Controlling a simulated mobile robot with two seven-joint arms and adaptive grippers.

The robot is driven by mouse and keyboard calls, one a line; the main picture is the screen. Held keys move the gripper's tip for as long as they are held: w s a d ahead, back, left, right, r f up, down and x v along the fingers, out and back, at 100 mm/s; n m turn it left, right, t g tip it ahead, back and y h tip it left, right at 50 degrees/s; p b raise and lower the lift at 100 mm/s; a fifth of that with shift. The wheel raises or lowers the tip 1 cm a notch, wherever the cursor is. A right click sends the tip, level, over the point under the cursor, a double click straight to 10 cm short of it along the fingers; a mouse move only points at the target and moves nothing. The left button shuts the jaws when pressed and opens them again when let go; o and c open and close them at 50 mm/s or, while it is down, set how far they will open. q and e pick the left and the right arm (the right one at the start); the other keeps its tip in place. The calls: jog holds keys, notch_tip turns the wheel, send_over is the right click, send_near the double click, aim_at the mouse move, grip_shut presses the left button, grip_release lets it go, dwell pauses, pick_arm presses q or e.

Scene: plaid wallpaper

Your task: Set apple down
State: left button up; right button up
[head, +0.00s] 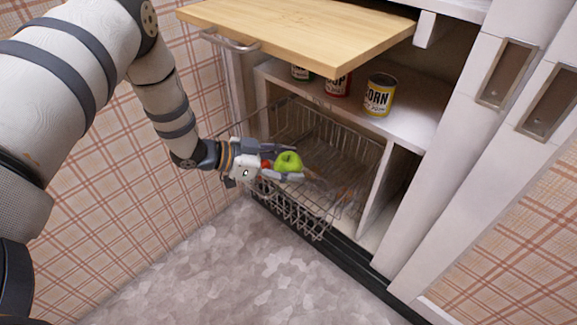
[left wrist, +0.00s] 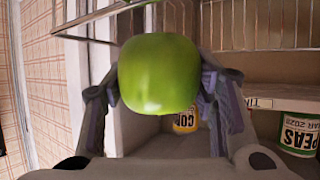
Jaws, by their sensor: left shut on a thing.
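A green apple (head: 288,161) is held between the fingers of my left gripper (head: 283,164). In the left wrist view the apple (left wrist: 159,73) sits between both fingers, which touch its sides. In the head view, the gripper and apple are over the front part of a wire basket (head: 300,212) that is pulled out of the cabinet. I cannot tell how high the apple is above the basket's floor. A small red thing shows beside the gripper, too small to make out. My right gripper is not in view.
A shelf behind the basket holds a corn can (head: 379,96), a red can (head: 337,86) and a partly hidden green can (head: 300,72). A wooden board (head: 300,32) juts out above. Cabinet doors stand at the right. The stone-patterned floor (head: 230,265) in front is clear.

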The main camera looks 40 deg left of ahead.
pick_arm(q)
jog(key=shift+f, duration=0.55)
jog(key=o, duration=1.3)
jog(key=shift+c, duration=0.2)
